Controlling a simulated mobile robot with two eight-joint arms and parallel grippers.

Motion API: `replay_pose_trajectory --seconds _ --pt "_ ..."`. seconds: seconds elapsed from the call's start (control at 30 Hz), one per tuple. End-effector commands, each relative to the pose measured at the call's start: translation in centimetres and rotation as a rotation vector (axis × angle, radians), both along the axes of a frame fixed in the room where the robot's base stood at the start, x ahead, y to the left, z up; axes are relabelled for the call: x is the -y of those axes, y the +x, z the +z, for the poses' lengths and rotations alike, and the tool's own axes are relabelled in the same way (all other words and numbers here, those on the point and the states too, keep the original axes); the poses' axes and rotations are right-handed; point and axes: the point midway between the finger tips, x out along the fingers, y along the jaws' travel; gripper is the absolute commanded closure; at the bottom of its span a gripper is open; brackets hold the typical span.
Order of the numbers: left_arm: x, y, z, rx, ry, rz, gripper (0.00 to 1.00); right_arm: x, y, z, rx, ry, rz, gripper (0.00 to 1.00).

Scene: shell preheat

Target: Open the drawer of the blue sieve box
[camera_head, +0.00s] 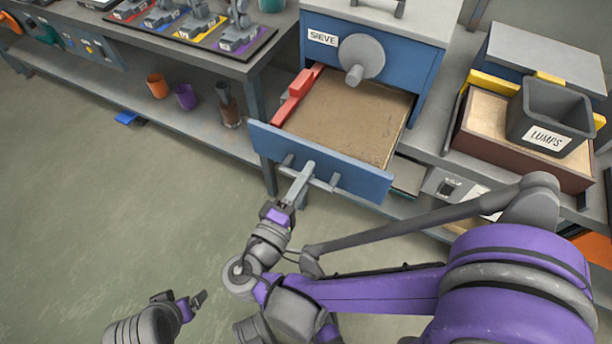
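The blue sieve box (411,66), labelled SIEVE, stands on the grey bench with a round grey knob (361,58) on its front. Its drawer (362,185) is pulled well out and shows a bed of brown sand (345,115) with a red piece (297,92) along the left side. My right gripper (297,186) is at the handle bar (310,174) on the drawer front. Its fingers overlap the bar, and I cannot tell how tightly they close. My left gripper (201,298) is low at the bottom left, away from the box; its finger opening is unclear.
A grey LUMPS bin (548,115) stands on a sand-filled tray (482,152) at the right. Orange (157,85) and purple (186,96) cups stand on the lower shelf at left. The floor at left is mostly clear.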

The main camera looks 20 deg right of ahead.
Motion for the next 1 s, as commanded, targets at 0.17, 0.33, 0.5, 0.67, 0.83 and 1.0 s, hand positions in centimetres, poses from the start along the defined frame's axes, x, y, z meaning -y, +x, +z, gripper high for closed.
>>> replay_pose_trajectory --seconds 0.17,0.33,0.5,0.67,0.83,1.0 --pt "0.0 0.0 0.0 0.000 0.000 0.000 0.13 0.0 0.0 0.0 0.000 0.000 0.000 0.53" --pt "0.0 0.0 0.0 0.000 0.000 0.000 0.13 -0.2 -0.1 0.0 0.000 0.000 0.002 0.53" --pt "0.0 0.0 0.3 0.001 0.000 0.000 0.13 -1.8 -1.3 0.1 0.000 0.001 0.006 0.53" --pt "0.0 -0.1 0.8 0.002 0.000 0.000 0.13 -4.3 -3.4 0.1 0.001 0.002 0.007 0.53" --pt "0.0 -0.1 1.1 0.004 0.000 0.000 0.13 -6.6 -5.5 0.1 0.001 0.001 0.005 0.53" --pt "0.0 -0.2 1.3 0.004 0.000 0.000 0.13 -8.0 -6.7 0.1 0.001 0.001 0.003 0.53"
